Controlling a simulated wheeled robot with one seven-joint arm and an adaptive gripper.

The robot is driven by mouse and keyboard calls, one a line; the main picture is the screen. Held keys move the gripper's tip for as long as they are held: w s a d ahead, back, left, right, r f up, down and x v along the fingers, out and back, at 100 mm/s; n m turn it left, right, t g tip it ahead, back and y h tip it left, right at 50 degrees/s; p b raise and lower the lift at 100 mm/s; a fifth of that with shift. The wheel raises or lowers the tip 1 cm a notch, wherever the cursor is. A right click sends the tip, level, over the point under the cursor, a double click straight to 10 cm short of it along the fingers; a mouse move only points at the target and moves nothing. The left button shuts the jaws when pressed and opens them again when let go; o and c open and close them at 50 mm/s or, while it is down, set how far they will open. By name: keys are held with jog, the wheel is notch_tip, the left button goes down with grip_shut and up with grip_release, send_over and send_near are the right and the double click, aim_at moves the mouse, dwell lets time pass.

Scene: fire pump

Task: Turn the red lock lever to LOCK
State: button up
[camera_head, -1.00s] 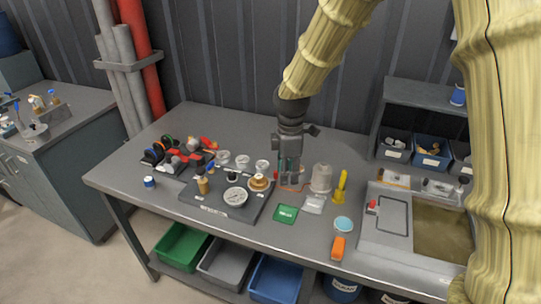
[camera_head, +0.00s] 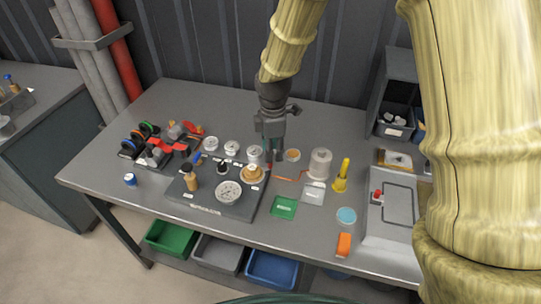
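Several red handles show on the valve group (camera_head: 160,145) at the back left of the table; one red lever (camera_head: 190,128) sticks up there. A small red part (camera_head: 377,196) also sits on the grey box at the right. No lettering reading LOCK is legible, so I cannot tell which is the lock lever. My gripper (camera_head: 274,157) points down over the middle of the table, just behind the brass fitting (camera_head: 252,173). It is apart from both red places. Its fingers are small and dark, and whether they are open cannot be made out.
A dark board (camera_head: 215,203) with a dial gauge (camera_head: 228,191) lies at front centre. A clear cylinder (camera_head: 320,164), yellow tool (camera_head: 342,175), green card (camera_head: 284,207) and orange item (camera_head: 344,244) stand to the right. Bins (camera_head: 271,268) sit below.

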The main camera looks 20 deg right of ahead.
jog(key=w+f, duration=0.1)
jog(key=f, duration=0.1)
jog(key=w+f, duration=0.1)
jog(key=f, duration=0.1)
jog(key=w+f+p, duration=0.1)
jog(key=w+f, duration=0.1)
jog(key=shift+w+f, duration=0.1)
jog(key=shift+f, duration=0.2)
jog(key=shift+s+d, duration=0.1)
jog(key=shift+s, duration=0.4)
jog(key=shift+s+r, duration=0.35)
jog(key=shift+s, duration=0.45)
jog(key=shift+w+f, duration=0.6)
jog(key=shift+w, duration=0.2)
jog(key=c, duration=0.5)
grip_shut()
jog(key=shift+s+r, duration=0.25)
jog(key=shift+r, duration=0.1)
jog(key=shift+w+f, duration=0.1)
jog(key=shift+w, duration=0.05)
